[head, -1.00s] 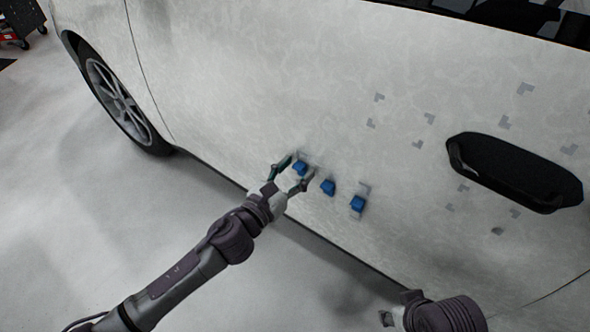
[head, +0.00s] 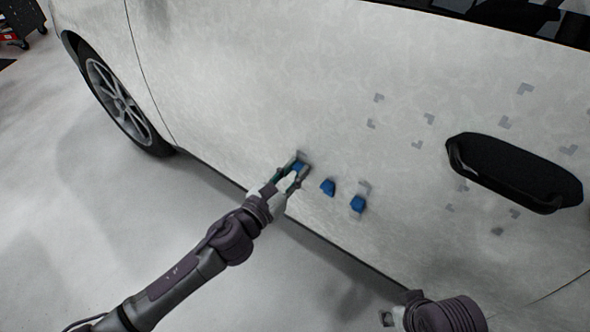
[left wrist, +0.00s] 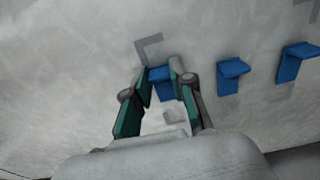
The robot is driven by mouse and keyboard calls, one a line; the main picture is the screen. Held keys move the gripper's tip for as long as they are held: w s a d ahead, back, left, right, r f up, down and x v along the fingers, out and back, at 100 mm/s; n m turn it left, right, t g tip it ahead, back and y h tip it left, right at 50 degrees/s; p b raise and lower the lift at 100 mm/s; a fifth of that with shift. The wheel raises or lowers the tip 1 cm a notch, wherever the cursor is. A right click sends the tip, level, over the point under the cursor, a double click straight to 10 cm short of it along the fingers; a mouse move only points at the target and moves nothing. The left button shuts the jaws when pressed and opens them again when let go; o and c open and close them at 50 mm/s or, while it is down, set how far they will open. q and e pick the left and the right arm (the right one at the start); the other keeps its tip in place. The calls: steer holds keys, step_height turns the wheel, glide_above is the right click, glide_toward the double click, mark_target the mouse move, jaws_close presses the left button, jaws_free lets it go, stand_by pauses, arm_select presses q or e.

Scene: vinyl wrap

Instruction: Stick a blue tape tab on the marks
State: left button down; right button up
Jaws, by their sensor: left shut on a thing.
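My left gripper (head: 297,170) is at the car door and is shut on a blue tape tab (head: 298,168), the leftmost of three in a row. In the left wrist view this held tab (left wrist: 160,80) shows between the fingertips, with a grey corner mark (left wrist: 148,48) just beyond it. The middle blue tab (head: 328,187) and the right blue tab (head: 358,204) stick out from the door to the right of the gripper. Several grey corner marks (head: 379,98) lie on the door around the handle.
The pale car door (head: 240,90) fills most of the view. A black door handle (head: 515,172) stands out at the right. A wheel (head: 118,100) is at the left. The grey floor (head: 60,200) looks clear, with a dark cart (head: 18,20) at the far top left.

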arm_select(q)
steer(key=shift+s+a, duration=0.4)
steer(key=shift+s, duration=0.15)
steer(key=v, duration=0.6)
steer(key=shift+s+a, duration=0.2)
steer(key=shift+s, duration=0.05)
stand_by(0.9)
